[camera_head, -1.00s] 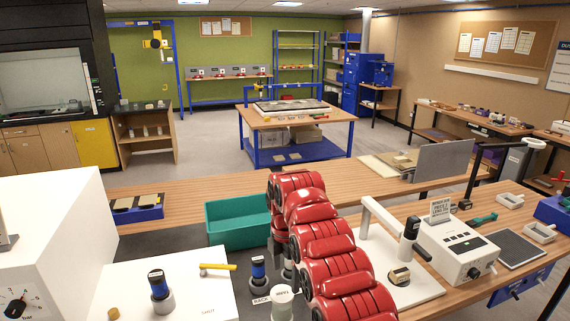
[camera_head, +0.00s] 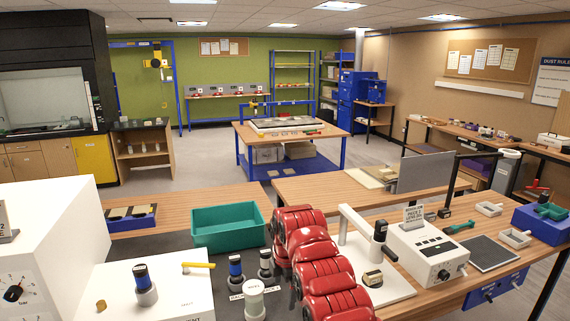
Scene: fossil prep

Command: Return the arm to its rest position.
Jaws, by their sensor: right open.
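My right arm (camera_head: 314,262) is a chain of glossy red links with dark joints. It rises from the bottom centre over the front bench, its far end beside the teal tray (camera_head: 230,228). My right gripper (camera_head: 292,216) is at that far end, mostly hidden by the red links. Its jaws are open and I see nothing held. My left gripper and arm are not in view.
Open floor lies beyond the benches.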

